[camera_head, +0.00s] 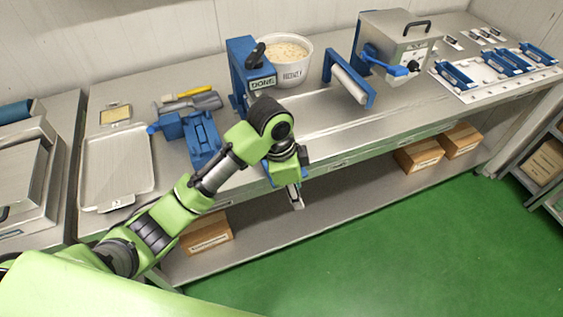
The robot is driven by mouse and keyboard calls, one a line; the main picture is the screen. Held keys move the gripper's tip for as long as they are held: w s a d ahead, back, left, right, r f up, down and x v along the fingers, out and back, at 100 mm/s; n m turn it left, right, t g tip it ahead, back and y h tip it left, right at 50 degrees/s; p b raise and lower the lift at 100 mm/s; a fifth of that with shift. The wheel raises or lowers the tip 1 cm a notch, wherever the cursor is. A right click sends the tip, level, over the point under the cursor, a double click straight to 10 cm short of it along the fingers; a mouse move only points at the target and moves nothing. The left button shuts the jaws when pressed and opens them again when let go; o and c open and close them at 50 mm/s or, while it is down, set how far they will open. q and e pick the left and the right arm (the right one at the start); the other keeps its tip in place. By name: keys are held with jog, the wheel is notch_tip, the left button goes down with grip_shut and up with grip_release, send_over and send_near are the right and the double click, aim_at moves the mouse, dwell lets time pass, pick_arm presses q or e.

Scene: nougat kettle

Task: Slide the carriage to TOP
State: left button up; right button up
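My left arm reaches in from the lower left, and its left gripper (296,196) points down just in front of the bench's front edge. It is small and seen edge-on, so I cannot tell whether it is open or shut; no object shows in it. A blue upright frame (241,68) with a label, perhaps "DONE", and a black knob stands at the back middle of the bench. A low blue fixture (201,137) lies left of my arm, partly behind it. I cannot tell which part is the carriage, and no TOP mark is legible. My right gripper is out of view.
On the steel bench (320,119) stand a white bucket (287,62), a blue-framed roller (349,84), a metal box with a blue lever (397,45), and a tray (117,168). Cardboard boxes (418,155) sit below.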

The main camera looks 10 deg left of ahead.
pick_arm(q)
jog(key=w+a+r+m+y, duration=0.1)
jog(key=w+a+r+m, duration=0.1)
jog(key=w+a+r, duration=0.3)
jog(key=w+r+m+y, duration=0.1)
jog(key=w+r, duration=0.2)
jog(key=r, duration=0.4)
jog(key=shift+g, duration=0.4)
jog(key=f+p, duration=0.2)
jog(key=f, duration=0.4)
jog(key=f+p, duration=0.1)
jog(key=f, duration=0.6)
jog(key=shift+s+a+f+p, duration=0.15)
jog(key=shift+a+f+p, duration=0.1)
jog(key=shift+p, duration=0.1)
jog(key=shift+c, duration=0.3)
jog(key=shift+d, duration=0.1)
grip_shut()
